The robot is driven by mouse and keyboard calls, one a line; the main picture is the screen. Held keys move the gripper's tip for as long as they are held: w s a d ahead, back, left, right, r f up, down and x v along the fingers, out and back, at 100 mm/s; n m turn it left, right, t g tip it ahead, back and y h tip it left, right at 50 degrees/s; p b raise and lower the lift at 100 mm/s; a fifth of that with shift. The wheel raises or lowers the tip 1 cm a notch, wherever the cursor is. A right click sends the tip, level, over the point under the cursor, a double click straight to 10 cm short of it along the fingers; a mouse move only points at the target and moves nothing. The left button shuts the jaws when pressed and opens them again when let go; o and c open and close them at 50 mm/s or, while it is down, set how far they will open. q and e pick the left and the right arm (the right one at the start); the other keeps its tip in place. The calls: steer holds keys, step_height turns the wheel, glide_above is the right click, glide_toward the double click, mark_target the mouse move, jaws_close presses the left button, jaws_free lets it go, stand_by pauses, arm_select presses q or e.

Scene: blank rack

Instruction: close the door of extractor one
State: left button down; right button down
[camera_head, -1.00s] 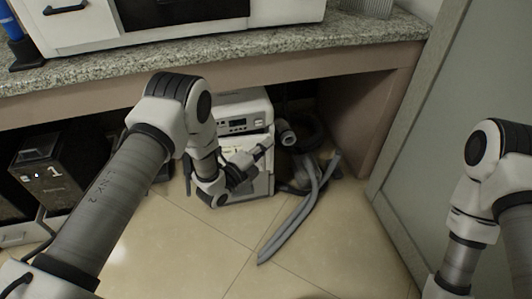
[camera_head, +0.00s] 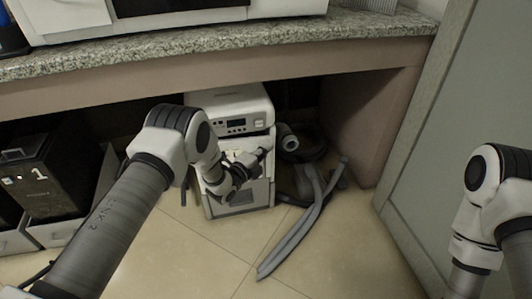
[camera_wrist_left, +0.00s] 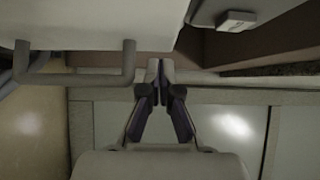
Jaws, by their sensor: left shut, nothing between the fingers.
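A white cabinet-like machine (camera_head: 229,104) with a small display and buttons stands on the floor under the counter. My left arm covers much of its front, so I cannot tell how far its door stands open. My left gripper (camera_head: 266,151) is in front of its upper right front. In the left wrist view the left gripper (camera_wrist_left: 160,68) is shut and empty. There a grey U-shaped handle (camera_wrist_left: 102,79) on a white panel (camera_wrist_left: 95,22) is left of the fingertips, apart from them. A black box (camera_head: 48,180) marked "1" stands at the left. My right gripper is out of view.
Grey hoses (camera_head: 306,212) lie on the floor right of the machine. The granite counter (camera_head: 200,58) overhangs it. A grey-green panel (camera_head: 440,150) stands at the right. The tiled floor (camera_head: 185,250) in front is clear.

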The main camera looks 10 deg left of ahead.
mark_target(264, 140)
arm_select(q)
steer(key=shift+w+a, duration=0.15)
steer(key=shift+w, duration=0.25)
steer(key=w, duration=0.1)
steer(key=w+n+y, duration=0.1)
steer(key=w+a+y, duration=0.1)
steer(key=shift+a+r+n+t+b, duration=0.1)
steer(key=shift+r+n+t+b, duration=0.2)
steer(key=shift+t+b, duration=0.1)
